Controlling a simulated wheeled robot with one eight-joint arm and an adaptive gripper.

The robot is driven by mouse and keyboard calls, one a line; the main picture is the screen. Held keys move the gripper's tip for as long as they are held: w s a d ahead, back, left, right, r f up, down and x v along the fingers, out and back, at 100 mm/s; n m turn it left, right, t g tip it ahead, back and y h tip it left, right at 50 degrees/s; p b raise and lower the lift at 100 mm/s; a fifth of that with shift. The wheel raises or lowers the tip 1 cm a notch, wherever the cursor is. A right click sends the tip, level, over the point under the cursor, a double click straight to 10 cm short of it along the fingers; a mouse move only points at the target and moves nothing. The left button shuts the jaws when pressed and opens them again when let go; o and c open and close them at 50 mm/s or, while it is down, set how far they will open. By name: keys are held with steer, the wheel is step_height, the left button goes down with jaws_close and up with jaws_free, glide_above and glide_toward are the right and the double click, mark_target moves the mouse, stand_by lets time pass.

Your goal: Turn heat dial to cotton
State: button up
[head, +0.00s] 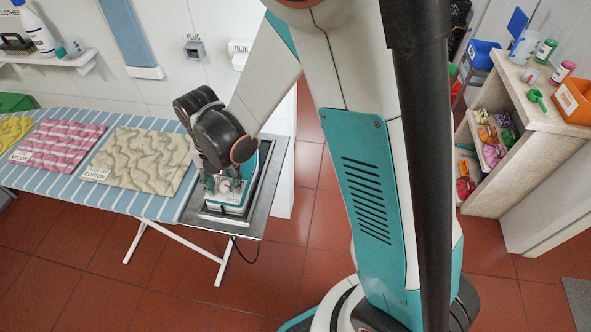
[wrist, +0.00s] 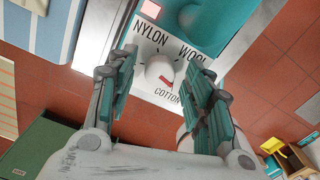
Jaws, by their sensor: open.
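The teal and white iron (head: 232,206) sits on the dark metal plate at the right end of the ironing board. My gripper (head: 222,183) is over it, pointing down. In the wrist view, the round white heat dial (wrist: 158,68) is on a white panel with NYLON at upper left, WOOL at upper right and COTTON below. Its red mark is on the lower right side of the dial, toward the COTTON side; the exact setting is hard to tell. My gripper's teal fingers (wrist: 160,75) are open, one on each side of the dial. Contact with the dial cannot be told.
The striped ironing board (head: 60,185) holds yellow, pink and beige cloths; the beige cloth (head: 143,160) is labelled cotton. The metal plate (head: 268,190) surrounds the iron. A black cable (head: 243,256) hangs below it. A shelf unit (head: 532,115) stands at right; red-tiled floor lies open between.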

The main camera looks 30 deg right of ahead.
mark_target(225, 185)
step_height(225, 185, up, 14)
steer(key=p, duration=0.4)
steer(key=s+d+f+m+t+b, duration=0.2)
steer(key=s+d+m+b, duration=0.4)
steer(key=m, duration=0.9)
steer(key=s+d+f+m+t+b, duration=0.2)
steer(key=s+d+m+t+b, duration=0.3)
steer(key=m, duration=1.1)
steer(key=s+d+b, duration=0.1)
steer(key=d+b, duration=0.2)
steer(key=b, duration=0.1)
steer(key=shift+s+d+m, duration=0.15)
steer(key=shift+s+m, duration=0.15)
steer(key=shift+s, duration=0.1)
